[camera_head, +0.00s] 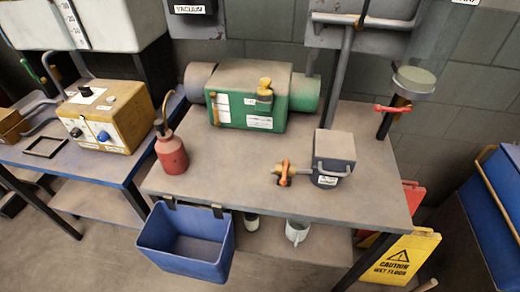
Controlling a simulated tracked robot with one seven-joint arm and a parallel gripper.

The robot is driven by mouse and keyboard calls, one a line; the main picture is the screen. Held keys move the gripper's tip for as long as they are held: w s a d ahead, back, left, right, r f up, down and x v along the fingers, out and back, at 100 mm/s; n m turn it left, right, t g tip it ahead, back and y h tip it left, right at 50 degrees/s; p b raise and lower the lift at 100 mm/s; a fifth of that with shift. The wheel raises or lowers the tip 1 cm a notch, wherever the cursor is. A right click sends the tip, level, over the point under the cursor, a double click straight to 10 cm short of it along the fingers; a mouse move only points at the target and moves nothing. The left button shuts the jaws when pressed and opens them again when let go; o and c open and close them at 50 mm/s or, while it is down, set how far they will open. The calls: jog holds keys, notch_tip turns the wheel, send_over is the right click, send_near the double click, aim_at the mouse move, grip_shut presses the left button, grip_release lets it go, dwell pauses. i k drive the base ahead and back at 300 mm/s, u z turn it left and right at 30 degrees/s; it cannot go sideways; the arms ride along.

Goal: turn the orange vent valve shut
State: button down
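An orange valve handle (284,173) sits on a small brass-coloured fitting on the grey table (225,185). The fitting points left from a dark grey box (333,158) with a white label. The orange handle appears to stand roughly upright across the fitting, but it is too small to tell if the valve is open or shut. A second, red-orange handle (393,109) lies level on a pipe under a glass column at the right. My gripper is not in view.
A green pump (247,94) stands at the table's back and a red bottle (171,153) at its left. A blue bin (186,241) hangs on the front edge. A yellow caution sign (402,257) stands at right. The table's front middle is clear.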

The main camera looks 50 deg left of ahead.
aim_at(286, 162)
jog(key=u, duration=1.9)
jog(key=k, duration=0.2)
jog(key=u, duration=1.7)
jog(key=k, duration=1.15)
jog(key=z, duration=1.05)
jog(key=i, duration=0.9)
